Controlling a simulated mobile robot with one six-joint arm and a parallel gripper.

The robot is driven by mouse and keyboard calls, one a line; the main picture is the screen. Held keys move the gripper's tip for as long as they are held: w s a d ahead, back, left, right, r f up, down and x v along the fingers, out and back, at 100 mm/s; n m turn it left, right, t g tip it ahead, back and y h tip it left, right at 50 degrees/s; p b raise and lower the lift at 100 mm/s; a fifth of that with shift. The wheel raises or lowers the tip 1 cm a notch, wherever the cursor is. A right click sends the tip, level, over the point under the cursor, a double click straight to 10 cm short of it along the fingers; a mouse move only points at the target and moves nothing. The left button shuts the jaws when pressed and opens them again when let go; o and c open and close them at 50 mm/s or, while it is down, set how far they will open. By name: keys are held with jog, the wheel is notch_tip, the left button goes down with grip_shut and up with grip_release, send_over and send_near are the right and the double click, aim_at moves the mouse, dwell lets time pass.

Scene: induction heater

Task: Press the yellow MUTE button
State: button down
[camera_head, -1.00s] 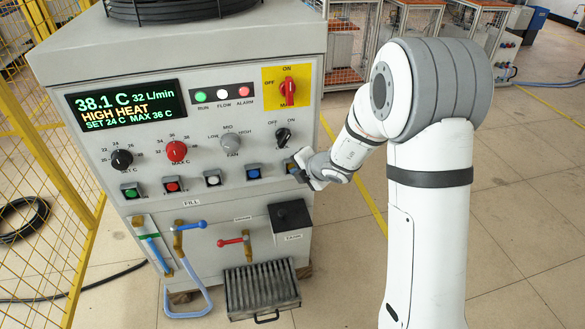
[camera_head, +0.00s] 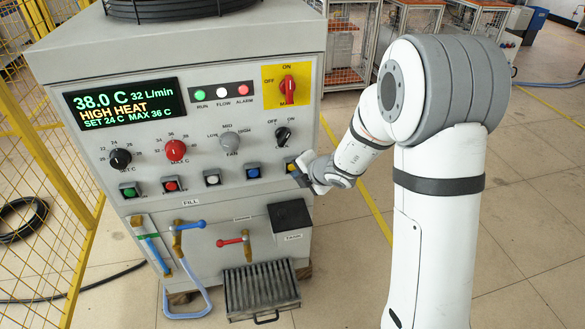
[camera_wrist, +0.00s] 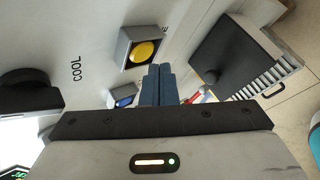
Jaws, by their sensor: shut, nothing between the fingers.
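The yellow button (camera_wrist: 143,51) is a round cap in a square grey housing on the front panel of the heater. In the head view its yellow face (camera_head: 291,167) shows at the right end of the button row, partly hidden by my gripper. My gripper (camera_head: 298,175) is in front of the panel, just beside and below that button. In the wrist view the blue-grey fingers of my gripper (camera_wrist: 159,69) are together and empty. Their tips appear just below the yellow button in the picture, apart from its cap.
A blue button (camera_head: 253,173) is left of the yellow one. A black rotary knob (camera_head: 283,135) is above it. A dark box (camera_head: 290,216) juts out below. Open floor (camera_head: 345,250) lies to the right of the cabinet.

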jog(key=shift+s+d+b, duration=0.2)
jog(key=shift+s+d, duration=0.05)
jog(key=shift+s, duration=0.55)
jog(key=shift+s+d+b, duration=0.2)
jog(key=shift+s+b, duration=0.05)
jog(key=shift+s, duration=0.5)
jog(key=shift+s+d+b, duration=0.2)
jog(key=shift+s+d, duration=0.05)
jog(key=shift+s, duration=0.55)
